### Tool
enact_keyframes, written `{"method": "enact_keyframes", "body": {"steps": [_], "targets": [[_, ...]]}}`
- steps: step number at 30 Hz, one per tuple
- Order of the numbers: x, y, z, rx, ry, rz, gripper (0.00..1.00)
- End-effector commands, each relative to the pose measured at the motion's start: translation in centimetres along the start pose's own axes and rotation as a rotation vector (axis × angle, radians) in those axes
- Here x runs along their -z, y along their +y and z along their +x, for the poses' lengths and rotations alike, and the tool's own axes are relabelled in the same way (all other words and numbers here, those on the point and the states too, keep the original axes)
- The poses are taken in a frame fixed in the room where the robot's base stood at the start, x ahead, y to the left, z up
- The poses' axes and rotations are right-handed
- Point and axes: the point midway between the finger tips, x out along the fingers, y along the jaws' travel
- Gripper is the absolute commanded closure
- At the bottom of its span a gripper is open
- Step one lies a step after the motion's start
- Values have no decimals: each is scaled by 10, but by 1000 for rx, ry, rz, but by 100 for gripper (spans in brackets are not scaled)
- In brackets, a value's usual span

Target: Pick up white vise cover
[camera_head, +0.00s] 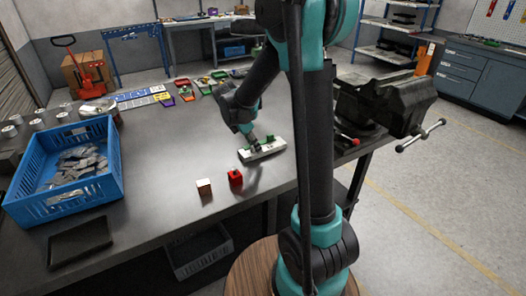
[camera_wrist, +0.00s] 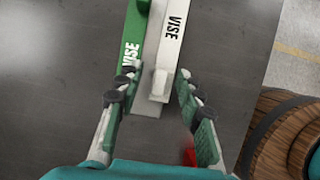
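The white vise cover (camera_wrist: 172,38) is a long white bar with black "VISE" lettering, lying on the dark table in the wrist view. A green vise cover (camera_wrist: 133,38) with white lettering lies close along its left side. My gripper (camera_wrist: 157,74) is open, with the near end of the white cover between its fingertips in the picture. The left fingertip overlaps the near end of the green cover. I cannot tell whether either finger touches. In the head view the white cover (camera_head: 264,151) lies mid-table below my gripper (camera_head: 254,145), which partly hides the green one.
A blue crate (camera_head: 117,160) with grey pieces is at left, beside a black tray (camera_head: 80,241). A large dark vise (camera_head: 385,103) stands at right. Coloured trays (camera_head: 184,88) lie behind.

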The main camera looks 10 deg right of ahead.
Motion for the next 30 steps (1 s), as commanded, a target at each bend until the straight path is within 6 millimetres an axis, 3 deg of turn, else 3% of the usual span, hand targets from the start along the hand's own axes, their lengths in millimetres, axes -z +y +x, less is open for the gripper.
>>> {"method": "enact_keyframes", "body": {"steps": [6,15,30], "targets": [[0,0,1,0,0,0,63],[0,0,1,0,0,0,99],[-1,0,-3,0,0,0,100]]}}
